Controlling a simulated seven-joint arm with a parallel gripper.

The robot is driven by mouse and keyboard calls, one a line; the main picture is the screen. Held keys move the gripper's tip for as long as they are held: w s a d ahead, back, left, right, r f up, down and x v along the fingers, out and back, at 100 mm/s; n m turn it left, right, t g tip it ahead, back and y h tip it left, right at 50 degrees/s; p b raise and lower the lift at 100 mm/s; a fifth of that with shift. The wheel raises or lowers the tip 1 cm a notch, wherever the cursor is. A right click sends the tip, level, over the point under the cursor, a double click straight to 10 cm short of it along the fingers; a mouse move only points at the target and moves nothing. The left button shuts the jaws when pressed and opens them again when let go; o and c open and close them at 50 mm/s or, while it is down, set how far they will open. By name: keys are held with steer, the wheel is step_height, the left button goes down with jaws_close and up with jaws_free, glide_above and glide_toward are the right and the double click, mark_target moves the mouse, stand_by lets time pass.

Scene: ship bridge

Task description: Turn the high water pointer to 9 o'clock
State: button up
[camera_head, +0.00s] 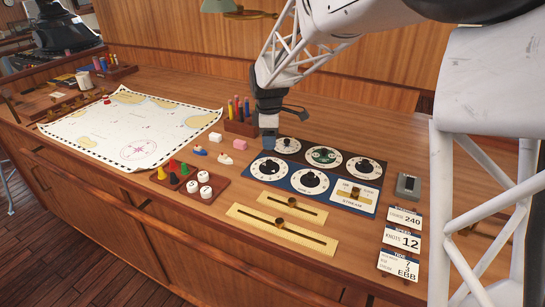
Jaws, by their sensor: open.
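A dial panel lies on the desk in the head view. Its dark back strip (343,159) carries three round dials: a left one (287,145), a middle one with a green face (324,156) and a right one (363,167). The labels are too small to tell which dial is high water. My gripper (269,138) is open, pointing down just behind the panel's left end, apart from the white dials' knobs.
Brass slider plates (283,230) lie in front of the panel. Cards at right (400,262) show 240, 12 and a tide card with EBB. A pen holder (240,126) stands close left of my gripper. Game pieces and a chart (130,127) lie further left.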

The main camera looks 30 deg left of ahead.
mark_target(269, 161)
steer(key=shift+f, duration=0.15)
steer(key=shift+f, duration=3.8)
steer(key=shift+c, duration=0.2)
steer(key=c, duration=0.9)
steer(key=shift+m, duration=0.3)
